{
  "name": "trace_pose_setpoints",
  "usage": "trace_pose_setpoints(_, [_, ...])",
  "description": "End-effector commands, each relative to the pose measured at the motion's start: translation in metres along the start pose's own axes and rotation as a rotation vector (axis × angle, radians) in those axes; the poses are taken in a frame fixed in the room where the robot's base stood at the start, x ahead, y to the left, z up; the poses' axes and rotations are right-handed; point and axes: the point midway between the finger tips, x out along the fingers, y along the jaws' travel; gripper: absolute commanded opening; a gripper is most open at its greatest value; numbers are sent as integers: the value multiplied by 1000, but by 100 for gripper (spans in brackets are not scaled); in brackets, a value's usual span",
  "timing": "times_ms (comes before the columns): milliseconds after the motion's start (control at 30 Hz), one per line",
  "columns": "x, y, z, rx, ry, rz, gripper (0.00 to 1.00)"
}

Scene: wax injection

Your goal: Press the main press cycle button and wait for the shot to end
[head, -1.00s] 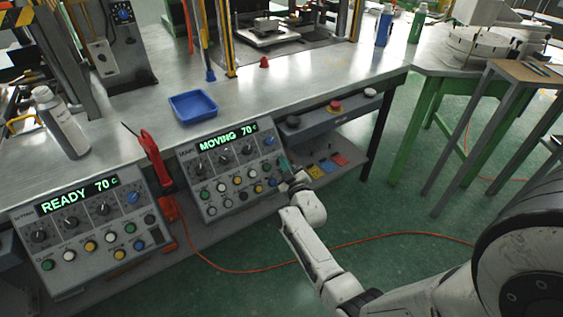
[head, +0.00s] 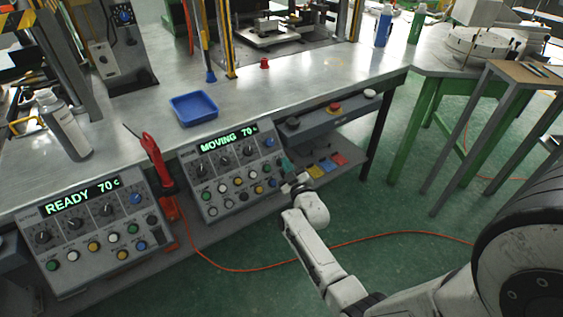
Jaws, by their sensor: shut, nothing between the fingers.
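The main press control panel (head: 230,168) hangs at the front edge of the bench, in the middle of the head view. Its green display (head: 228,138) reads MOVING 70 C. Several knobs and coloured buttons (head: 239,187) sit below the display. My gripper (head: 286,165) is at the panel's right edge, small in view, shut and empty. I cannot tell whether its tips touch the panel.
A second panel (head: 90,228) at left reads READY 70 C. A red tool (head: 152,160) hangs between the panels. A blue tray (head: 194,108), a bottle (head: 63,126) and a red emergency button (head: 334,107) are near. Green floor (head: 400,220) is open at right.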

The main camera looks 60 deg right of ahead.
Motion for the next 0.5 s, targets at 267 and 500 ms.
trace_pose_setpoints(267, [-16,14,-15,1,-1,0,0])
trace_pose_setpoints(500, [-30,24,-25,-1,-1,0,0])
